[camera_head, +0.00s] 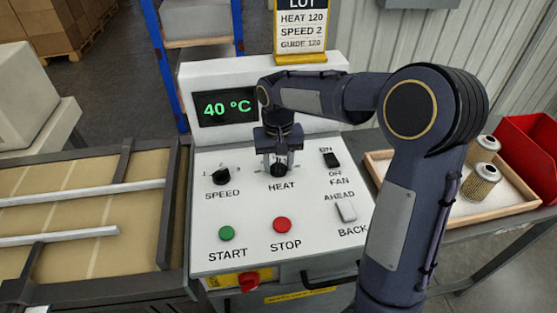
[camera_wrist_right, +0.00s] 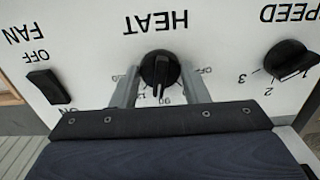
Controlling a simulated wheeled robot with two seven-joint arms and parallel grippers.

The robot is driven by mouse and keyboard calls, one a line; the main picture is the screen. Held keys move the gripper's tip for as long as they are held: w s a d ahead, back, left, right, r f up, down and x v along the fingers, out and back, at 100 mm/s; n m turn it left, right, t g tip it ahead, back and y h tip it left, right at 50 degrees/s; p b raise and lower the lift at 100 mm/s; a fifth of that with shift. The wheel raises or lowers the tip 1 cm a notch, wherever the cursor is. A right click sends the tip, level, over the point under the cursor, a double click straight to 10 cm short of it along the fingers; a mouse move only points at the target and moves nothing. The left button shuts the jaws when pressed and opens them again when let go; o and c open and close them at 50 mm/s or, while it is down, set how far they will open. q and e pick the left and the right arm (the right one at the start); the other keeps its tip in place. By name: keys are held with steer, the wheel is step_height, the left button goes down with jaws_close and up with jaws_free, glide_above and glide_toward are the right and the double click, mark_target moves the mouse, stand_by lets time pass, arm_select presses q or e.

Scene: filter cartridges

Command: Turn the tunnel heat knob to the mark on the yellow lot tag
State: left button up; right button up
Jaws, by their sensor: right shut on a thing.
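The black heat knob (camera_head: 279,169) sits on the white control panel above the word HEAT. It also shows in the right wrist view (camera_wrist_right: 160,69), upside down, with part of its printed scale hidden by my fingers. My right gripper (camera_head: 279,163) is shut on the knob, one finger on each side. The yellow lot tag (camera_head: 300,57) stands behind the panel and reads HEAT 120, SPEED 2, GUIDE 120. The green display (camera_head: 227,107) reads 40 °C. My left gripper is not in view.
The speed knob (camera_head: 221,177) is left of the heat knob, and the fan switch (camera_head: 331,159) is right of it. The green start button (camera_head: 226,233), red stop button (camera_head: 282,225) and ahead/back switch (camera_head: 346,210) lie below. A wooden tray (camera_head: 447,216) with filter cartridges (camera_head: 481,181) stands right.

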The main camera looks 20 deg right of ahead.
mark_target(278, 164)
steer(key=m, duration=0.5)
steer(key=shift+r+p, duration=0.1)
steer(key=shift+p, duration=0.3)
stand_by(0.4)
steer(key=o, duration=1)
step_height(278, 164, up, 8)
steer(key=shift+f, duration=0.15)
